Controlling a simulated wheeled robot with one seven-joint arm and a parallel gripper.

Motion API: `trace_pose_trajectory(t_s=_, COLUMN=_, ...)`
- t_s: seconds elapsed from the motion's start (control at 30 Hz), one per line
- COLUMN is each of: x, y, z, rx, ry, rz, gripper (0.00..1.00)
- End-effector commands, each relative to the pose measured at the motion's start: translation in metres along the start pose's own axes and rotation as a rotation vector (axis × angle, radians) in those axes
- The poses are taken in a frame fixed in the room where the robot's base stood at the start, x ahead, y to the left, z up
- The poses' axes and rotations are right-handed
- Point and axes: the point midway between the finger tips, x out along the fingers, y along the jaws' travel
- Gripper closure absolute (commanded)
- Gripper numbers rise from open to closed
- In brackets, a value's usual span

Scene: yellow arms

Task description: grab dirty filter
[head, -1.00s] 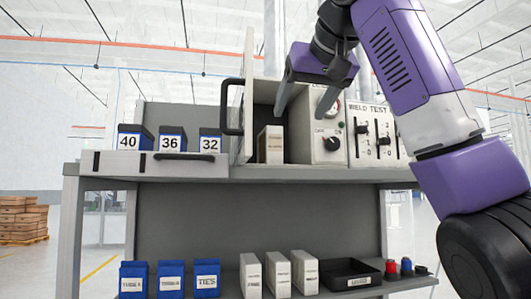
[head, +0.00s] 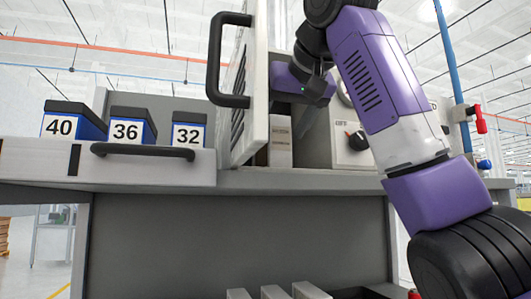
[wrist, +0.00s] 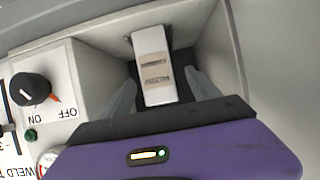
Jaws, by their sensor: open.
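The filter (wrist: 153,62) is a pale, narrow upright box with brownish marks, standing inside the open cabinet compartment. It also shows in the head view (head: 280,142), partly hidden by the open cabinet door (head: 248,100). My gripper (wrist: 160,93) is open in the wrist view, with one grey finger on each side of the filter's near end. Whether the fingers touch it cannot be told.
The welder panel with an ON/OFF knob (wrist: 31,89) stands right beside the compartment. The door's black handle (head: 215,62) juts toward me. Blue boxes marked 40, 36 and 32 (head: 189,135) stand on the shelf at left. Pale boxes (head: 309,291) sit on the lower shelf.

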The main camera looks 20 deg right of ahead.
Motion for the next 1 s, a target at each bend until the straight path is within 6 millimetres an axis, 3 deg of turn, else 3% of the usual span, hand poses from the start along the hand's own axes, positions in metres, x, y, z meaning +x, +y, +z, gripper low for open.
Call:
trace_pose_trajectory(t_s=0.37, x=0.032, y=0.002, z=-0.001, rx=0.000, ry=-0.002, rz=0.001, gripper=0.29)
trace_pose_trajectory(t_s=0.7, x=0.074, y=0.004, z=0.001, rx=0.000, ry=-0.001, rz=0.001, gripper=0.29)
trace_pose_trajectory(t_s=0.97, x=0.078, y=0.004, z=0.003, rx=0.000, ry=0.000, rz=0.000, gripper=0.29)
trace_pose_trajectory(t_s=1.0, x=0.078, y=0.004, z=0.003, rx=0.000, ry=0.000, rz=0.000, gripper=0.33)
